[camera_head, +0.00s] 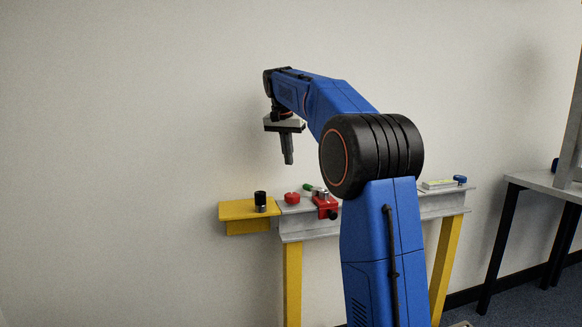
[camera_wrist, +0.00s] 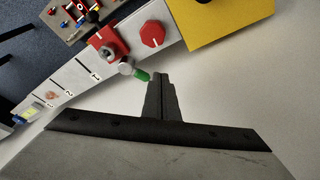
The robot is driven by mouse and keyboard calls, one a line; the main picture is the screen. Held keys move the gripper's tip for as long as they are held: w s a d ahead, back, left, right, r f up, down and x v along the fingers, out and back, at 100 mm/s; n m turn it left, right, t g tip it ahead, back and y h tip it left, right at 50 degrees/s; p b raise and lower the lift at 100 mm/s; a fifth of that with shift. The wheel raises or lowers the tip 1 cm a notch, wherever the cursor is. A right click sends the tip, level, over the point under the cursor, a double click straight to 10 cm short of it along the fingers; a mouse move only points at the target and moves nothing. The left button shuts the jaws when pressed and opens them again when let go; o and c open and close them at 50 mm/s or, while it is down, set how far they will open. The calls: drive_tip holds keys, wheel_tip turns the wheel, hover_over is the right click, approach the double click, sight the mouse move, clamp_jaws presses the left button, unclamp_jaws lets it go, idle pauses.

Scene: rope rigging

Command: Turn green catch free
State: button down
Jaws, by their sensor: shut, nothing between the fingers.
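The green catch (camera_head: 307,187) is a small green-tipped lever on the pale bench rail, beside a red block (camera_head: 326,206). In the wrist view the green tip (camera_wrist: 142,75) is at the end of a light metal part that reaches out from the red block (camera_wrist: 107,46). My gripper (camera_head: 289,163) is shut and empty, pointing down above the bench. In the wrist view its fingertips (camera_wrist: 161,76) appear just right of the green tip. The head view shows a gap in height, so they are apart.
A red knob (camera_head: 292,198) sits left of the red block. A black cylinder (camera_head: 260,199) stands on the yellow shelf (camera_head: 233,211) at the left end. The wall rises behind the bench. A second table (camera_head: 545,183) stands at the right.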

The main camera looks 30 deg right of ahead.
sight(312, 191)
drive_tip(key=s+f+n+t+h, duration=0.1)
drive_tip(key=s+n+t, duration=0.3)
drive_tip(key=n, duration=0.8)
drive_tip(key=shift+g, duration=0.4)
drive_tip(key=x, duration=0.9)
drive_tip(key=shift+s+f, duration=0.1)
drive_tip(key=shift+f, duration=0.35)
drive_tip(key=shift+w+d+f, duration=0.15)
drive_tip(key=shift+d, duration=0.5)
drive_tip(key=shift+w+d+f, duration=0.15)
drive_tip(key=shift+w+d, duration=0.05)
drive_tip(key=shift+d, duration=0.4)
drive_tip(key=shift+w+d+f, duration=0.15)
drive_tip(key=shift+d, duration=0.5)
